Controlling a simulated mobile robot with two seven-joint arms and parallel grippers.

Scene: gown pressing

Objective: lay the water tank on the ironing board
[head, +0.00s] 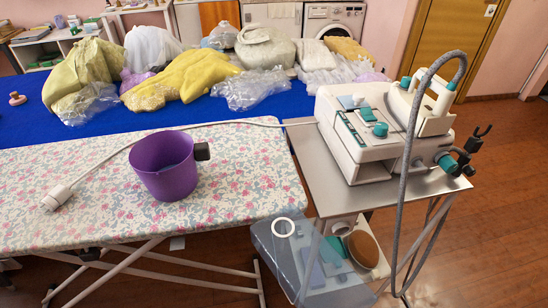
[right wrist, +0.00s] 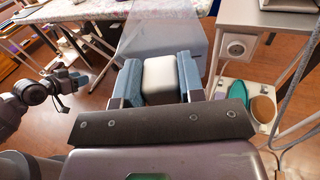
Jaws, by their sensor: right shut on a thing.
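The water tank (head: 262,250) is a clear bluish box with a white ring at its top. In the head view it is in front of the cart, beside the right end of the ironing board (head: 235,200), off the board. In the right wrist view my right gripper (right wrist: 159,75) is shut on a white block, seemingly the tank's grip, with the clear tank (right wrist: 150,35) beyond it. In the head view my right gripper is at most faintly visible through the tank. My left gripper (right wrist: 68,80) shows at the left of the right wrist view; its jaw opening is unclear.
A purple bucket (head: 165,180) stands on the board beside a white plug (head: 57,197) and its cord. A steam station with an iron (head: 375,130) sits on the grey cart (head: 335,195). Bagged clothes lie on a blue table (head: 200,115) behind. The board's right front is clear.

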